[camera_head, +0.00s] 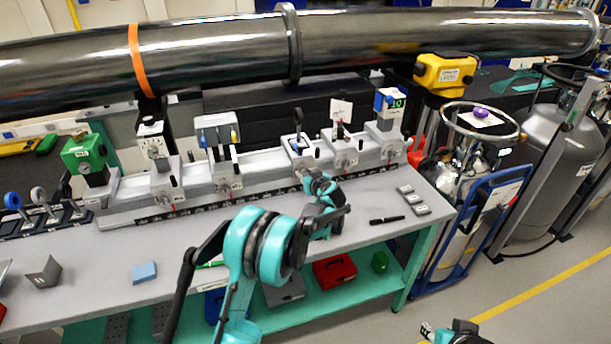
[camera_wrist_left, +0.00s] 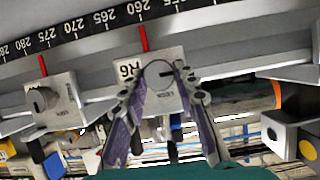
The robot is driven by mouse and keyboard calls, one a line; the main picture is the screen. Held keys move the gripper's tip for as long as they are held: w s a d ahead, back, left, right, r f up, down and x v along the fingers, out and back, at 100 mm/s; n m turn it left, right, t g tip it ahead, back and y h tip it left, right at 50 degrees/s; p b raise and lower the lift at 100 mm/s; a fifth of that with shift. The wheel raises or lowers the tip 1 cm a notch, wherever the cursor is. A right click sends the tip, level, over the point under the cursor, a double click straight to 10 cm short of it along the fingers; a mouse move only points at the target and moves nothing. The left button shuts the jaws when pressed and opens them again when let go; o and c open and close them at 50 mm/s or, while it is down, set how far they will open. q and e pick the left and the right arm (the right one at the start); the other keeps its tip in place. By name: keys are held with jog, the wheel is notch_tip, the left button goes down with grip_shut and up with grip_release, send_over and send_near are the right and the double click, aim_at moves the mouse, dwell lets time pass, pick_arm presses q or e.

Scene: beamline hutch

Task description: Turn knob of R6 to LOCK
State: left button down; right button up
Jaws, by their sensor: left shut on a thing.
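The R6 label (camera_wrist_left: 127,70) shows upside down in the left wrist view, on the pale carrier block (camera_wrist_left: 150,62) under a red index mark. The knob's pointing direction cannot be read. In the head view my left gripper (camera_head: 318,182) reaches the rail's front at the carrier with a blue-marked top (camera_head: 299,146). Part of my right gripper (camera_head: 428,331) shows at the bottom edge; its jaw state is unclear.
A neighbouring carrier with a dark knob (camera_wrist_left: 40,99) sits left of R6 in the left wrist view. Other carriers, one with a green box (camera_head: 84,152), line the rail. A black marker (camera_head: 387,220) and a blue block (camera_head: 144,272) lie on the bench (camera_head: 110,285).

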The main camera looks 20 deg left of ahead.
pick_arm(q)
jog(key=shift+y, duration=0.3)
jog(key=m, duration=0.1)
jog(key=m+g+y, duration=0.1)
jog(key=m, duration=0.1)
jog(key=shift+w+d, duration=0.1)
jog(key=shift+d, duration=0.1)
jog(key=m+y, duration=0.2)
jog(key=m, duration=0.1)
jog(key=shift+w+d+f+g+b, duration=0.1)
jog(key=shift+d+f+g+b, duration=0.1)
jog(key=shift+g+b, duration=0.15)
jog(key=shift+f+m+y+b, duration=0.15)
jog(key=shift+m+y+b, duration=0.7)
jog(key=shift+m, duration=1)
jog(key=shift+f+m+y+b, duration=0.15)
jog(key=shift+m+y+b, duration=0.35)
jog(key=shift+m+y, duration=1)
jog(key=shift+m+h, duration=0.35)
jog(key=shift+m, duration=0.1)
jog(key=c, duration=1.2)
grip_release()
jog(key=shift+o, duration=0.2)
